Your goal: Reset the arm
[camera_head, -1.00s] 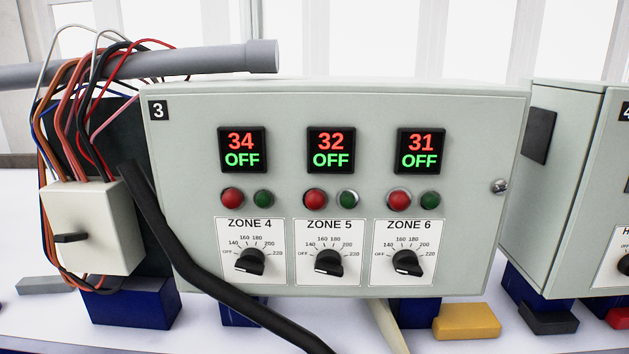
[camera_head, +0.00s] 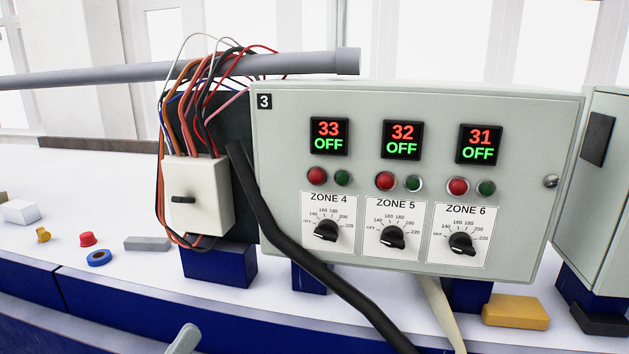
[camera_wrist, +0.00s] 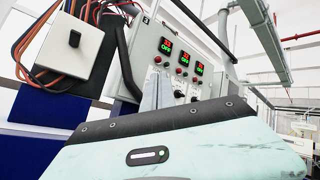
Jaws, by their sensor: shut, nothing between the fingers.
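My gripper (camera_wrist: 157,82) shows in the wrist view as grey fingers closed together beyond my pale housing, with nothing between them. The fingers overlap the control box behind them in that view, and I see no contact with it. A grey tip at the bottom edge of the head view looks like part of my arm's end; the rest is out of frame.
Control box 3 (camera_head: 285,165) has several knobs and displays reading 33, 32 and 31, all OFF. A wired white switch box (camera_head: 205,215) stands left of it. A black cable (camera_head: 290,255) hangs in front. Small parts, including a blue ring (camera_head: 99,258), lie on the left bench.

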